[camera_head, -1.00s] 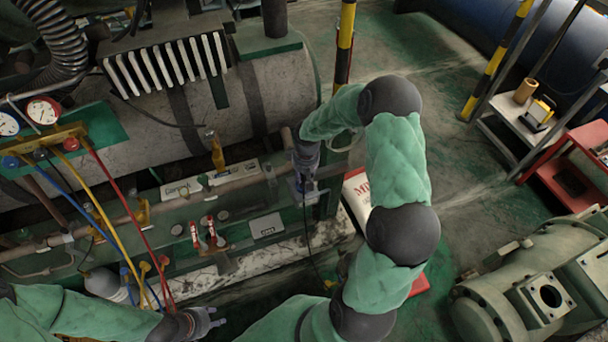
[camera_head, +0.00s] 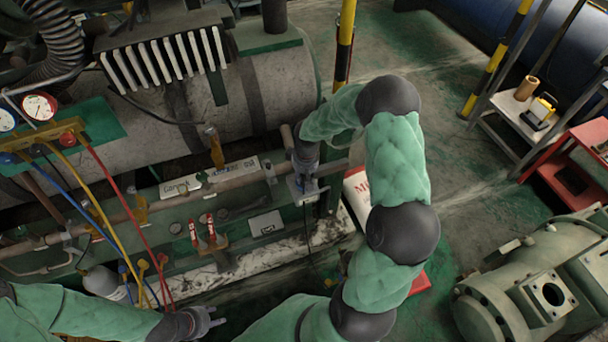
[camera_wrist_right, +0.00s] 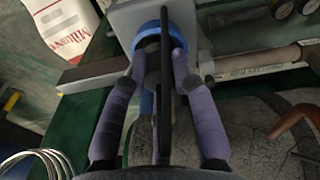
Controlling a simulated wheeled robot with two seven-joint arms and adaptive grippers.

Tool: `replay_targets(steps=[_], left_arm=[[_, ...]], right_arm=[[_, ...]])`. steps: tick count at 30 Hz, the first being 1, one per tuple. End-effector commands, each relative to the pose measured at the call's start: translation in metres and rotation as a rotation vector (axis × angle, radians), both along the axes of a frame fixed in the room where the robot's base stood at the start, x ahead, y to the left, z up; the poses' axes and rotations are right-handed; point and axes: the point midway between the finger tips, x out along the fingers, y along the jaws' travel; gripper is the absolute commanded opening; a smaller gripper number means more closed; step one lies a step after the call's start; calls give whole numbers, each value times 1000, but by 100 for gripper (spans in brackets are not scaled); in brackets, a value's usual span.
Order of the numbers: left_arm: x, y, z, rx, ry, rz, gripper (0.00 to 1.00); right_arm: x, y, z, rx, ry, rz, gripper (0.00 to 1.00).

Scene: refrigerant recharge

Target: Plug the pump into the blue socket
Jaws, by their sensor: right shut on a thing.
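The blue socket (camera_wrist_right: 150,32) is a blue ring on a grey box (camera_wrist_right: 191,17) in the right wrist view. The grey box also shows in the head view (camera_head: 309,193). My right gripper (camera_wrist_right: 163,62) is shut on the pump's dark plug, right at the ring. The black cable (camera_wrist_right: 165,120) runs from the plug between the fingers towards the camera. The fingers and cable hide most of the plug, so I cannot tell how deep it sits. My left gripper (camera_head: 212,318) is low in the head view, open and empty. I cannot make out the pump itself.
A rusty pipe (camera_head: 240,182) runs along the green machine frame beside the grey box. A gauge manifold (camera_head: 50,135) with blue, yellow and red hoses hangs at left. A white and red sack (camera_head: 358,195) lies right of the box. The floor at centre right is clear.

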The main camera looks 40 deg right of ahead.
Motion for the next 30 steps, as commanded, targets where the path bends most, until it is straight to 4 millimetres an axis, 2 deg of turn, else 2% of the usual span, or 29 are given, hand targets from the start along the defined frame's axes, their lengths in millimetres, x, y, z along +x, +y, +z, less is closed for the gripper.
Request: replay_targets(steps=[6,7,9,18,22,26,30], left_arm=[[0,0,-4,0,0,0,40],[0,0,-3,0,0,0,40],[0,0,-3,0,0,0,40],[0,0,-3,0,0,0,40],[0,0,-3,0,0,0,40],[0,0,-3,0,0,0,40],[0,0,-3,0,0,0,40]], right_arm=[[0,0,-4,0,0,0,1],[0,0,-4,0,0,0,36],[0,0,-4,0,0,0,55],[0,0,-3,0,0,0,55],[0,0,3,-1,-2,-1,55],[-1,0,20,-2,-3,0,55],[-3,0,48,-3,-6,0,55]])
